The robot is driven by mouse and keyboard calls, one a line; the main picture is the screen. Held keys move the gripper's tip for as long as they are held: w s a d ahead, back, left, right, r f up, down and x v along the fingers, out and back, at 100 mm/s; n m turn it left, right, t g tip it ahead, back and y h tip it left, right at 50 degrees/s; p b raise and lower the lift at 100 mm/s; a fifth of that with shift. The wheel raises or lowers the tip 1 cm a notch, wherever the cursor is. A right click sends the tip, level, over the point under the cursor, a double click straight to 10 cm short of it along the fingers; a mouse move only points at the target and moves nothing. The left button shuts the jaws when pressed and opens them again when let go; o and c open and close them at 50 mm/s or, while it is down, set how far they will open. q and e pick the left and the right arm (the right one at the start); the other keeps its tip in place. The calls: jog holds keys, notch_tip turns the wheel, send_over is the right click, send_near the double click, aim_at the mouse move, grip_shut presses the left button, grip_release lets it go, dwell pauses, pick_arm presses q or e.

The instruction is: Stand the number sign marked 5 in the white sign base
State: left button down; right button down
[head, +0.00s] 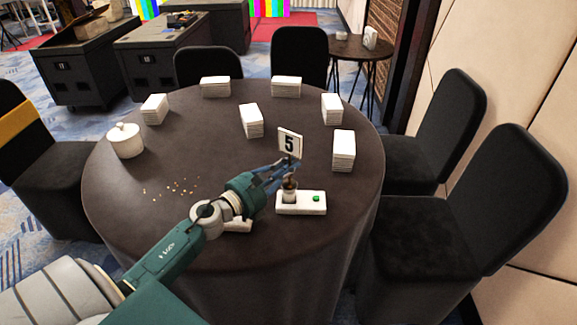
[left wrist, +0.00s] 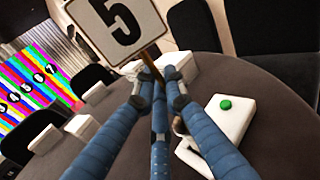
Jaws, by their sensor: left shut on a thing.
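The number sign marked 5 (head: 289,143) is a white card with a black 5, upright in the head view. It also shows large at the top of the left wrist view (left wrist: 118,26), tilted, on a thin wooden stick. My left gripper (head: 286,172) is shut on the stick below the card; its fingertips (left wrist: 160,80) close around it. The white sign base (head: 302,203) lies just below the gripper, with a round socket at its left and a green spot at its right. The fingers hide the stick's lower end, so I cannot tell if it is in the socket. My right gripper is not in view.
Another white piece (head: 238,225) lies partly under my left arm. Several white card stacks (head: 343,150) stand around the round dark table (head: 205,130). A white lidded pot (head: 125,140) and scattered crumbs (head: 172,187) are at left. Black chairs (head: 510,190) surround the table.

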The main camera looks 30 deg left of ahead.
pick_arm(q)
jog(key=shift+f+b, duration=0.6)
jog(key=shift+f, duration=0.05)
jog(key=shift+s+a+f+b, duration=0.1)
jog(key=shift+a+f+b, duration=0.2)
jog(key=shift+f+b, duration=0.3)
jog(key=c, duration=1.8)
grip_release()
jog(key=shift+f, duration=0.1)
jog(key=shift+c, duration=0.2)
jog(key=shift+o, duration=0.5)
jog(key=shift+f, duration=0.1)
